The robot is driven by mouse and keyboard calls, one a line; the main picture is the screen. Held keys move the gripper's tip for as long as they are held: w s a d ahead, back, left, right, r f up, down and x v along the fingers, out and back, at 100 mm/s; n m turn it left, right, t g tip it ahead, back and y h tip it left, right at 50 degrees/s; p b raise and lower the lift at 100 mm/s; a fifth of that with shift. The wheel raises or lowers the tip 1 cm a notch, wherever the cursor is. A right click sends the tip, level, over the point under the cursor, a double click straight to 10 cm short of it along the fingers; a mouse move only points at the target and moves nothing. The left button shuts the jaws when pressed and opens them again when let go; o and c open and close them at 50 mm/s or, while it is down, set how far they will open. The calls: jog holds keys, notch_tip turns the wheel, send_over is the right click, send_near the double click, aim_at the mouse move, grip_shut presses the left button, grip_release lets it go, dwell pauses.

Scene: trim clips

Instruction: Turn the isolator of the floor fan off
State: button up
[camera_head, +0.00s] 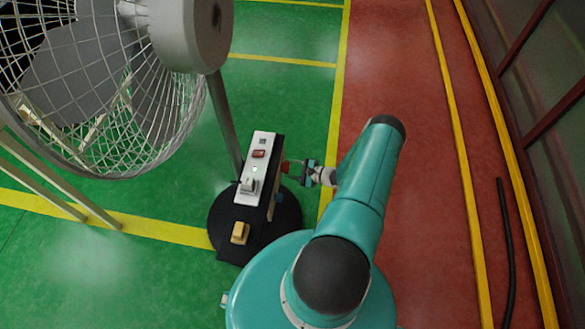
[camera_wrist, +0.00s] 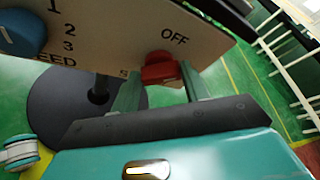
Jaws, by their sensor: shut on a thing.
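The floor fan (camera_head: 190,40) has a round wire cage at the upper left and a pole down to a dark round base. A control box (camera_head: 262,175) stands by the pole. Its pale side face (camera_wrist: 110,45) fills the top of the wrist view, with a red isolator handle (camera_wrist: 158,70) beside the word OFF. The handle also shows in the head view (camera_head: 286,167). My gripper (camera_wrist: 160,82) is shut on this red handle, one finger on each side. In the head view, my gripper (camera_head: 300,170) reaches the box from the right. The handle's exact angle is hard to tell.
A blue speed knob (camera_wrist: 20,34), marked 1, 2, 3, is on the same face. The box's white top has a red rocker (camera_head: 259,154) and a pale lever (camera_head: 248,184). A yellow block (camera_head: 240,232) lies in front. Red floor (camera_head: 430,200) at right is mostly clear.

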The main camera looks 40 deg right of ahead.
jog(key=n+t, duration=0.1)
jog(key=n, duration=0.1)
jog(key=n+t, duration=0.1)
jog(key=n, duration=0.2)
jog(key=f+n+t+h, duration=0.1)
jog(key=n+t, duration=0.1)
jog(key=n, duration=0.1)
jog(key=shift+s+a, duration=0.15)
dwell(0.6)
jog(key=o, duration=1)
jog(key=v, duration=1.3)
jog(key=shift+s, duration=0.45)
